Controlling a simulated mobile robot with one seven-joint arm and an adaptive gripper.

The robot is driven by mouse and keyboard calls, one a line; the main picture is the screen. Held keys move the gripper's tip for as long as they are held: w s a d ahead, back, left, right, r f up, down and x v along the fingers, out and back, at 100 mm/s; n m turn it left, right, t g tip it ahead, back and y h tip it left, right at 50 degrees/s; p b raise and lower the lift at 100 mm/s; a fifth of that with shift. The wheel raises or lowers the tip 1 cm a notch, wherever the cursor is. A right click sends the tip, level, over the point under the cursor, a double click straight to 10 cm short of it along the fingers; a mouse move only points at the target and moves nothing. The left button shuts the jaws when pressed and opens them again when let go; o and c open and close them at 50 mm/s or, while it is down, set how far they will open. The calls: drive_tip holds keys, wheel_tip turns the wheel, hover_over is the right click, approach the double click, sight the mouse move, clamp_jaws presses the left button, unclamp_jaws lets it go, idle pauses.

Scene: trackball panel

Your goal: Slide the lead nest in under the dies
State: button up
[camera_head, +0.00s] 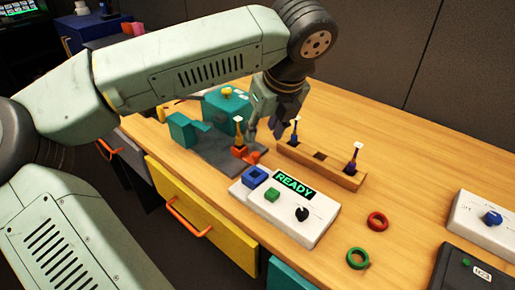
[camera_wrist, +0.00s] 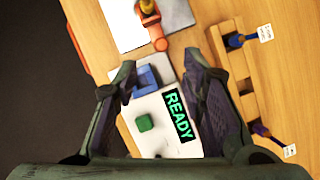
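A teal machine (camera_head: 225,105) stands on a dark grey base plate (camera_head: 215,150). I cannot make out its dies. An orange piece (camera_head: 243,153), which looks like the lead nest, sits at the plate's right edge, with an upright tagged lead (camera_head: 239,130) in it. The orange piece also shows at the top of the wrist view (camera_wrist: 158,40). My gripper (camera_head: 264,128) is above the table, to the right of the tagged lead and apart from it. In the wrist view my gripper (camera_wrist: 158,70) has its fingers wide apart with nothing between them.
A white panel (camera_head: 310,228) with a READY display, blue square frame, green button and black knob lies in front. A wooden rack (camera_head: 325,170) holds blue and purple tagged leads. Red (camera_head: 377,221) and green (camera_head: 357,258) rings lie right. The table behind the rack is clear.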

sight(256, 154)
drive_tip(key=p+x, duration=0.1)
drive_tip(key=x, duration=0.8)
drive_tip(key=shift+d+f+p, duration=0.1)
drive_tip(key=shift+f+p, duration=0.1)
drive_tip(key=shift+p, duration=0.1)
drive_tip(key=shift+c, duration=0.2)
clamp_jaws()
